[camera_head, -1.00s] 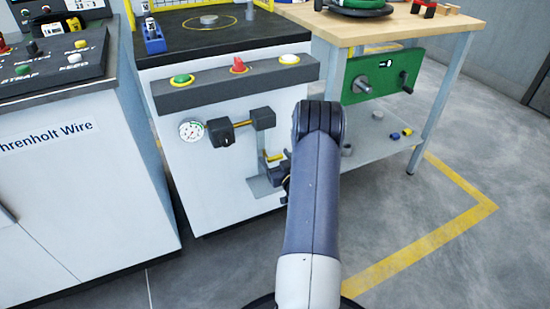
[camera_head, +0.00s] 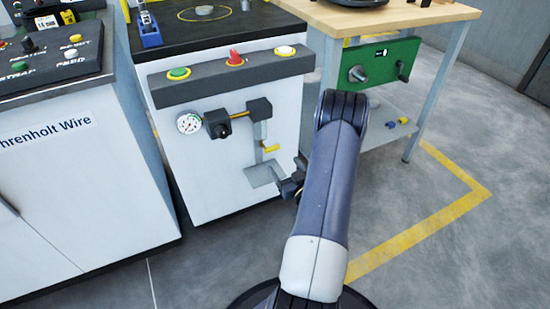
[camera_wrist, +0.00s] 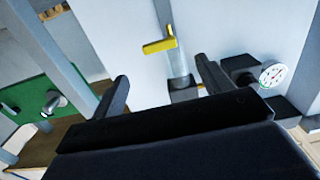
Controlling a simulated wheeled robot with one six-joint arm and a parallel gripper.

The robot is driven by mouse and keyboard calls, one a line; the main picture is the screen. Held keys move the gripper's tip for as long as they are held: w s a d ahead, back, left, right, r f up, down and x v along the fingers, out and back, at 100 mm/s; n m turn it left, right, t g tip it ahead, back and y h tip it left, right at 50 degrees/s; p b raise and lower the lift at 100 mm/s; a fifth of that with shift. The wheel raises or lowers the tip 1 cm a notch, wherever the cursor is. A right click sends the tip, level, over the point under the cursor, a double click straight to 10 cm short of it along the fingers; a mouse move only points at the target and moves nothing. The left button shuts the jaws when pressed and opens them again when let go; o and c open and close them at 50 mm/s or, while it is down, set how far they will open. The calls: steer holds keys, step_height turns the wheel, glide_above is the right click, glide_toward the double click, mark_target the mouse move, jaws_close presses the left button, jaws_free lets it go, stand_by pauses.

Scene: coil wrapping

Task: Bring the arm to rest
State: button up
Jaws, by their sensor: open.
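My arm (camera_head: 325,200) stands bent in front of the white machine cabinet (camera_head: 230,175) in the head view. My gripper (camera_head: 291,186) shows at the left of the forearm, mostly hidden behind it. In the wrist view my gripper (camera_wrist: 162,80) has its two dark fingers spread wide apart with nothing held between them. A yellow-handled lever (camera_wrist: 160,46) on the cabinet's front lies beyond the fingers there. In the head view the same lever (camera_head: 270,148) is above and left of my gripper, apart from it.
A pressure gauge (camera_head: 189,123) and black valve (camera_head: 217,124) stick out from the cabinet. A button bar (camera_head: 235,77) runs above them. A wooden-topped bench (camera_head: 415,12) with a green panel (camera_head: 372,70) stands right. A labelled control cabinet (camera_head: 70,190) is left. Open floor (camera_head: 480,110) lies right.

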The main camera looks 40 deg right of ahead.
mark_target(273, 150)
steer(key=b+x, duration=0.2)
steer(key=x, duration=0.8)
steer(key=shift+w, duration=0.25)
steer(key=shift+w+r, duration=0.1)
steer(key=shift+w, duration=0.1)
steer(key=shift+m+p, duration=0.6)
steer(key=shift+m, duration=0.1)
steer(key=shift+f+b, duration=0.3)
